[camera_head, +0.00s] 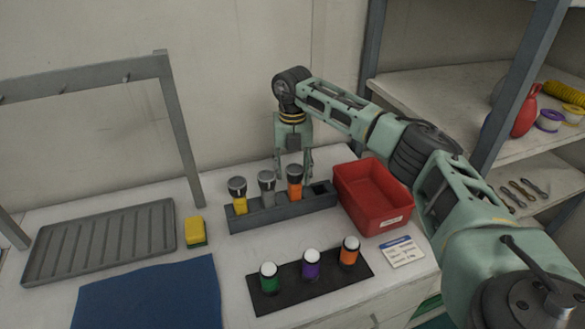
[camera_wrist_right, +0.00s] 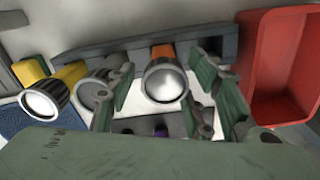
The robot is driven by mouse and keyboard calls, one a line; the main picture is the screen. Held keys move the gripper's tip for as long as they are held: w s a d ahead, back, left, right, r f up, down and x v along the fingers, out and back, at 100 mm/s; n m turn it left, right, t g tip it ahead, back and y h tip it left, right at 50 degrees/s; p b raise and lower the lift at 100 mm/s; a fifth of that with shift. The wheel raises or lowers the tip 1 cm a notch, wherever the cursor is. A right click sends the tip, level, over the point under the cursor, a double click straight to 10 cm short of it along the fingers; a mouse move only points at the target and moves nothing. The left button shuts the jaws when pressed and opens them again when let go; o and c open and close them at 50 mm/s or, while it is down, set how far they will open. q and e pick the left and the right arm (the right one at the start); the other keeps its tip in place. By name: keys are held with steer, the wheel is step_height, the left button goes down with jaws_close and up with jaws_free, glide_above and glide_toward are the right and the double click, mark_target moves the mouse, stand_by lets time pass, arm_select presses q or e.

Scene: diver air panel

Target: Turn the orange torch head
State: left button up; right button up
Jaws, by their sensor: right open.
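The orange torch (camera_head: 295,190) stands upright in a dark grey rack (camera_head: 270,215), its black and silver head on top. A grey torch (camera_head: 267,187) and a yellow torch (camera_head: 239,200) stand to its left in the same rack. My right gripper (camera_head: 294,165) is open and points down at the orange torch's head. In the right wrist view, the orange torch's silver head (camera_wrist_right: 164,80) shows between the spread fingers (camera_wrist_right: 160,98), with gaps on both sides. My left gripper is in neither view.
A red bin (camera_head: 370,222) stands right of the rack. In front, a black mat (camera_head: 318,292) holds green, purple and orange canisters. A yellow sponge (camera_head: 195,231), grey tray (camera_head: 100,243) and blue cloth (camera_head: 150,298) lie left. Shelves (camera_head: 440,90) stand at the right.

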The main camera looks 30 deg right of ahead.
steer(key=shift+f, duration=0.15)
steer(key=shift+c, duration=0.4)
steer(key=c, duration=1)
